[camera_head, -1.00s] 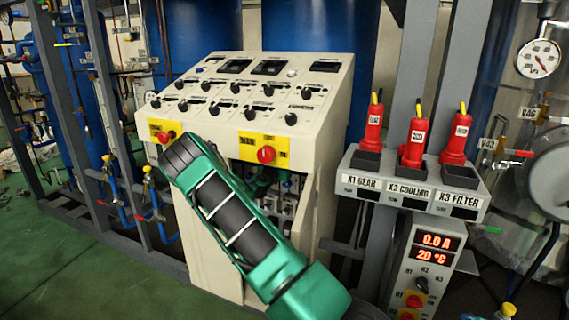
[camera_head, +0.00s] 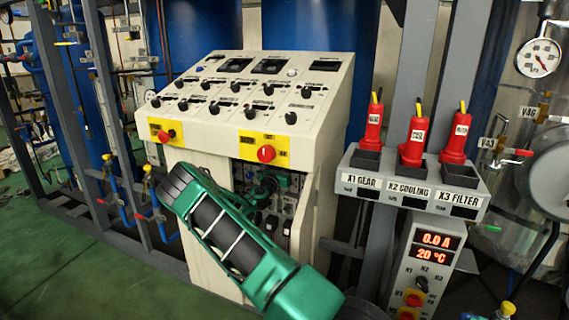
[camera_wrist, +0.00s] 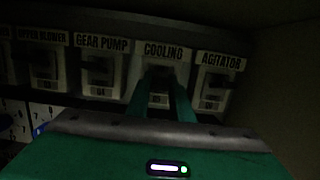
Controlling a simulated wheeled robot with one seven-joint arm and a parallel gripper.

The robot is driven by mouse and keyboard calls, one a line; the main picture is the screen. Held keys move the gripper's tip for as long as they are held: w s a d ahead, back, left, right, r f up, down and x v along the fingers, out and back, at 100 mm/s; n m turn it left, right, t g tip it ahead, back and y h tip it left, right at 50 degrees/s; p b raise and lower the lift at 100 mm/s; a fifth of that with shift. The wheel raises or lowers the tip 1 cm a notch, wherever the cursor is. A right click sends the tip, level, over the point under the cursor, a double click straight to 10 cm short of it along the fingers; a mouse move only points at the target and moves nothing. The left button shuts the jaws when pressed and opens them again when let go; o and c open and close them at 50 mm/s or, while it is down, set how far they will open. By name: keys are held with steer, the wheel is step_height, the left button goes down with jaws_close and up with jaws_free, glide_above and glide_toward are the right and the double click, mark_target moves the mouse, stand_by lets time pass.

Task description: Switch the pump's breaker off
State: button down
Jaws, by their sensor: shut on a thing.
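In the wrist view a row of labelled breakers sits in a dark recess. The GEAR PUMP breaker (camera_wrist: 98,72) is left of centre, and the COOLING breaker (camera_wrist: 159,98) is at the centre. My gripper (camera_wrist: 162,76) has its two green fingers at the COOLING breaker, closed on its switch under the label; the fingers partly cover it, and the lever's position is too dark to tell. The gear pump breaker is beside my left finger, apart from it.
The AGITATOR breaker (camera_wrist: 214,82) is close on the right, and UPPER BLOWER (camera_wrist: 46,68) is at the left. The cream console (camera_head: 240,100) has knobs and a red switch (camera_head: 266,153) above the recess. Red plugs (camera_head: 414,143) stand in a rack at the right.

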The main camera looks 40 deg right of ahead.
steer(key=shift+w+d+f+t+h, duration=0.15)
steer(key=shift+f+t+h, duration=0.4)
steer(key=shift+h, duration=0.75)
steer(key=shift+f+t, duration=0.1)
steer(key=shift+t, duration=0.15)
steer(key=c, duration=1.6)
jaws_free()
steer(key=shift+o, duration=0.2)
steer(key=v, duration=1.1)
steer(key=shift+w, duration=0.2)
steer(key=shift+f, duration=0.1)
steer(key=x, duration=1)
steer(key=shift+d+r, duration=0.3)
steer(key=shift+d, duration=0.05)
steer(key=shift+r, duration=0.15)
